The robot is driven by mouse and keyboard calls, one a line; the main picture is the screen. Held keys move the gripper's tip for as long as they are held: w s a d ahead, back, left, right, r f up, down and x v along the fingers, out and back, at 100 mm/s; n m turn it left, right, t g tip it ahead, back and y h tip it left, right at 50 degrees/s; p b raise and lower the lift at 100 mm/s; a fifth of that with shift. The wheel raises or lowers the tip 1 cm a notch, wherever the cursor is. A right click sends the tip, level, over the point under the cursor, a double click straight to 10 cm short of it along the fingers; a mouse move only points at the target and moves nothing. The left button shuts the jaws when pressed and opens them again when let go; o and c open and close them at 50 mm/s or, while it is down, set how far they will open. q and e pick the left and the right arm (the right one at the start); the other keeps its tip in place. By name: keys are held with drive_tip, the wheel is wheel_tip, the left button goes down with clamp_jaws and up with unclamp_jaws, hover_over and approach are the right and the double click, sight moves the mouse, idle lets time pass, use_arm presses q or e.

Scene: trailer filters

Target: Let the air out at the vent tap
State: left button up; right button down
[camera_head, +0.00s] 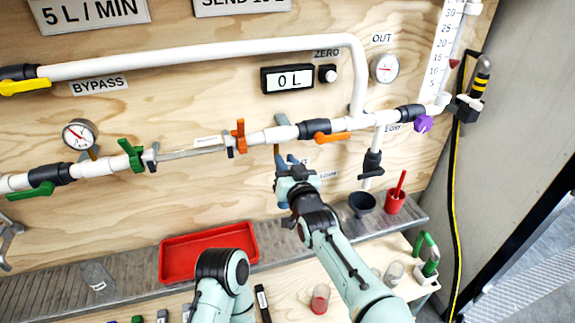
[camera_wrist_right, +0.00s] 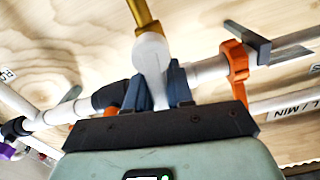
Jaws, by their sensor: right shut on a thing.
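My right gripper (camera_head: 287,164) is below the lower white pipe, near the middle of the plywood panel. It also shows in the right wrist view (camera_wrist_right: 158,84), where its blue fingers are closed around a white piece (camera_wrist_right: 151,57) of what looks like the vent tap. A brass-coloured part (camera_wrist_right: 143,14) extends from this white piece. In the head view a small brass-coloured piece (camera_head: 277,152) shows beside the fingers. The grip itself and most of the nearby label are hidden there. I cannot tell the tap's setting. My left gripper is not in view.
The white pipe carries an orange clamp (camera_head: 239,137), an orange handle (camera_head: 331,136) and a green handle (camera_head: 131,155) close by. The display (camera_head: 288,79) reads 0 L. Below are a red tray (camera_head: 166,268), a dark funnel (camera_head: 362,204) and a red cup (camera_head: 395,204).

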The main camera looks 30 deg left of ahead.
drive_tip(key=shift+r, duration=0.1)
idle(0.3)
drive_tip(key=c, duration=1.1)
unclamp_jaws()
drive_tip(key=b+v, duration=0.2)
drive_tip(key=v, duration=1.1)
drive_tip(key=shift+s+d, duration=0.1)
drive_tip(key=shift+s, duration=0.05)
